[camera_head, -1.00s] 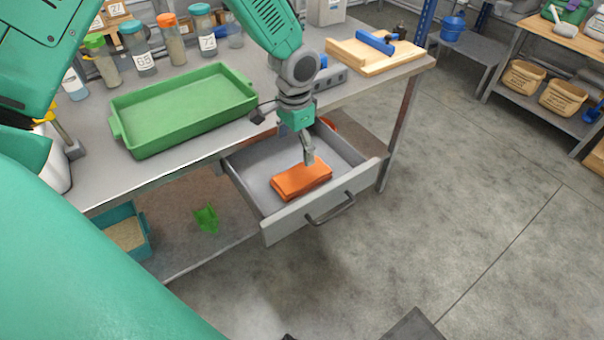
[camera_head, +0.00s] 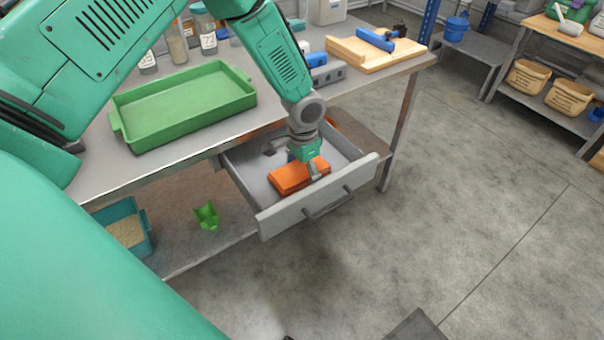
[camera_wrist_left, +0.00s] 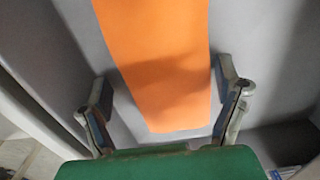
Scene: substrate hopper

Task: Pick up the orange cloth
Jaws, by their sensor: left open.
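The orange cloth (camera_head: 291,179) lies folded in the open grey drawer (camera_head: 252,186) under the workbench. My left gripper (camera_head: 314,172) is down in the drawer at the cloth's right end in the head view and hides part of it. In the left wrist view the gripper (camera_wrist_left: 165,108) is open, with one finger on each side of the cloth (camera_wrist_left: 155,50). Grey drawer floor shows between the left finger and the cloth; the right finger is close to the cloth's edge, and I cannot tell whether it touches. My right gripper is not in view.
A green tray (camera_head: 118,118) stands on the workbench beside my left arm. The drawer front (camera_head: 280,219) with its handle stands close to the gripper. A wooden board with a blue tool (camera_head: 375,39) lies at the back right. Open floor is on the right.

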